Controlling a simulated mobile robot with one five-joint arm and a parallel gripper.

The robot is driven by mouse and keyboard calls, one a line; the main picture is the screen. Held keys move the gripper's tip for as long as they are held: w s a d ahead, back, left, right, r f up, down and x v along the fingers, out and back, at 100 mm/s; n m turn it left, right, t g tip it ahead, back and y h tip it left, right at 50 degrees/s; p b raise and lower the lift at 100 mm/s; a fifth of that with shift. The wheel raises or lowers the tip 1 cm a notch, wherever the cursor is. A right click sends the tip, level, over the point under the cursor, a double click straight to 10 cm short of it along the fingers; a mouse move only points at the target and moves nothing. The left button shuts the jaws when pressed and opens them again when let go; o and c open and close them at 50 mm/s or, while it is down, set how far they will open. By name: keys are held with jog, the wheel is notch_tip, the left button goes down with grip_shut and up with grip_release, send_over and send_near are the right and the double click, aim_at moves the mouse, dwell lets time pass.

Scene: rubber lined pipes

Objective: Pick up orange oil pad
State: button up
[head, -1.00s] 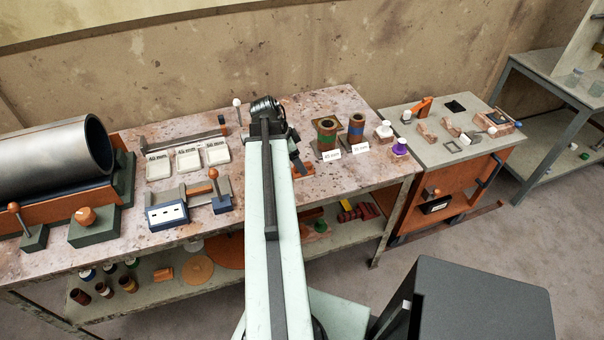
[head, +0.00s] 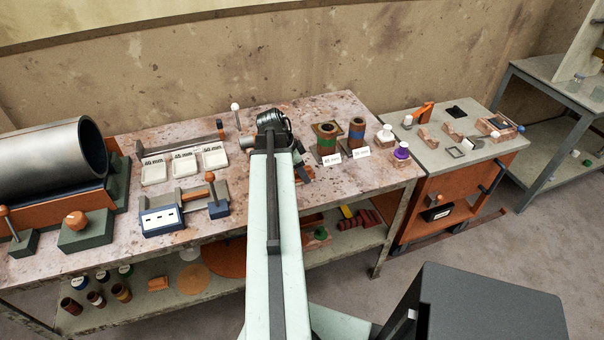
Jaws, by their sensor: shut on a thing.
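My gripper (head: 301,164) shows only in part at the right side of my arm, low over the front part of the stained workbench (head: 345,185). It is shut on a small orange-brown thing (head: 306,174), which seems to be the orange oil pad. My arm hides much of it, so its full shape and whether it touches the bench cannot be told.
White trays (head: 184,167), a blue-fronted fixture (head: 162,219) and a large metal pipe (head: 50,152) are left. The lower shelf (head: 215,290) holds orange pieces.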

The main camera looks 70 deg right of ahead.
notch_tip(320, 180, up, 10)
jog(key=p, duration=1)
jog(key=shift+r, duration=0.15)
jog(key=o, duration=0.9)
jog(key=shift+f, duration=0.2)
jog(key=shift+c, duration=0.2)
jog(key=c, duration=0.6)
